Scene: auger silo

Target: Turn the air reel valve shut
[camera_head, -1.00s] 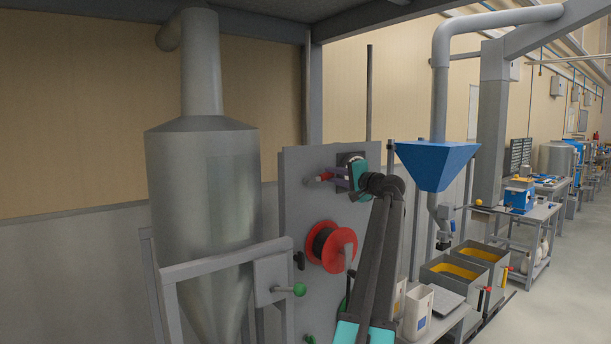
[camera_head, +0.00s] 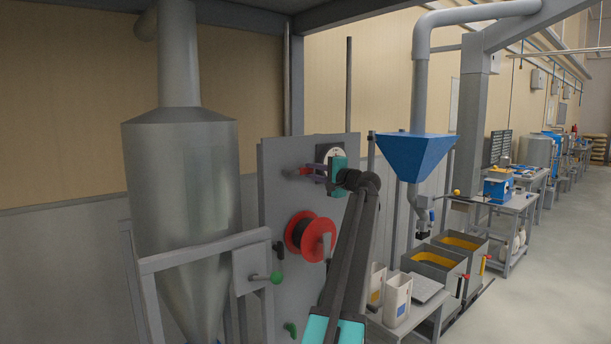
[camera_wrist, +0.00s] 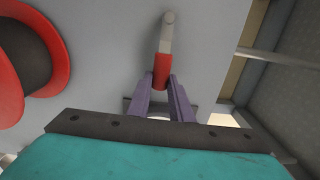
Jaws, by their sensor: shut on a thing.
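The air reel valve (camera_wrist: 167,38) is on the grey panel, with a grey lever and a red grip (camera_wrist: 161,72) in the wrist view. My gripper (camera_wrist: 161,88) has its two purple fingers closed around the red grip's end. In the head view the red grip (camera_head: 293,171) shows at the panel's upper part, and my gripper (camera_head: 306,172) reaches it from the right. The lever lies roughly level there. The valve body is small and partly hidden in the head view.
A green-knobbed lever (camera_head: 276,278) stands left. A silo (camera_head: 180,190) is farther left; a blue hopper (camera_head: 414,153) is right.

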